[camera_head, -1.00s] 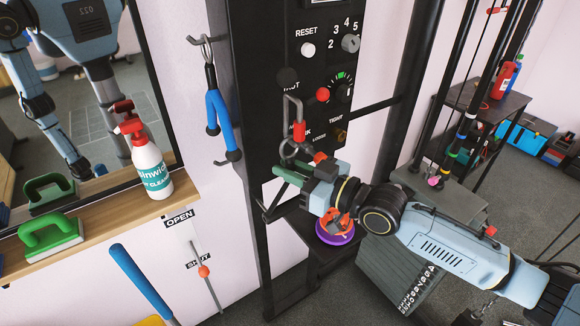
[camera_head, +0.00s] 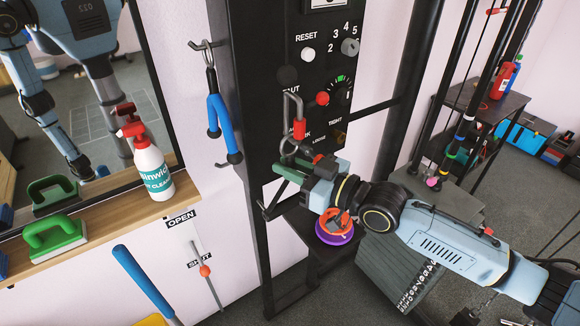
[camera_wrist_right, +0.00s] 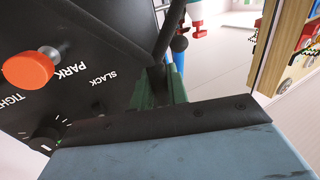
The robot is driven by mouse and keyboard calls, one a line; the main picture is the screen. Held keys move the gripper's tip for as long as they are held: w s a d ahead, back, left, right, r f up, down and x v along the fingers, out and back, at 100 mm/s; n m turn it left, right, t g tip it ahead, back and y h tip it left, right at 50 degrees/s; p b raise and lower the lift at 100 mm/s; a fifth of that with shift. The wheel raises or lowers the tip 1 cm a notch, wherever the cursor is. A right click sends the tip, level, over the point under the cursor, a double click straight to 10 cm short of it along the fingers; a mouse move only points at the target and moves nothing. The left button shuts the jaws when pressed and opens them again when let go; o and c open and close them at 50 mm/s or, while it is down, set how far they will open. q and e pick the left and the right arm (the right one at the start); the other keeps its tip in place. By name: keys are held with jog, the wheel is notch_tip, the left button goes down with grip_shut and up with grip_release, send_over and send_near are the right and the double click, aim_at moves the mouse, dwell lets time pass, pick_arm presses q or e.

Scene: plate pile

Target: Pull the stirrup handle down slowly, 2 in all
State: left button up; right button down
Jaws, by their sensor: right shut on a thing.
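My right gripper (camera_head: 284,172), with green fingertips, is beside the black machine column, below the hanging ring and red-sleeved link. It is shut on a dark bar that looks like the stirrup handle (camera_head: 266,210); part of its black frame shows below and left of the fingers. In the right wrist view the green fingers (camera_wrist_right: 162,90) close where black bars (camera_wrist_right: 171,40) meet, and the rest of the grip is hidden by the gripper body. My left gripper is not in view.
The black panel (camera_head: 308,80) carries RESET, a red knob (camera_head: 322,99) and dials close to the gripper. A shelf (camera_head: 100,222) holds a spray bottle (camera_head: 148,165) and green brush (camera_head: 54,237). A purple-and-orange item (camera_head: 334,236) sits below my arm.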

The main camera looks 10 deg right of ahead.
aim_at(290, 154)
jog(key=shift+f, duration=0.25)
jog(key=shift+r+p, duration=1.1)
jog(key=shift+r+p, duration=1.1)
jog(key=shift+r, duration=0.1)
jog(key=shift+r+p, duration=1.1)
jog(key=shift+r, duration=0.05)
jog(key=shift+r+p, duration=1.1)
jog(key=shift+r, duration=0.05)
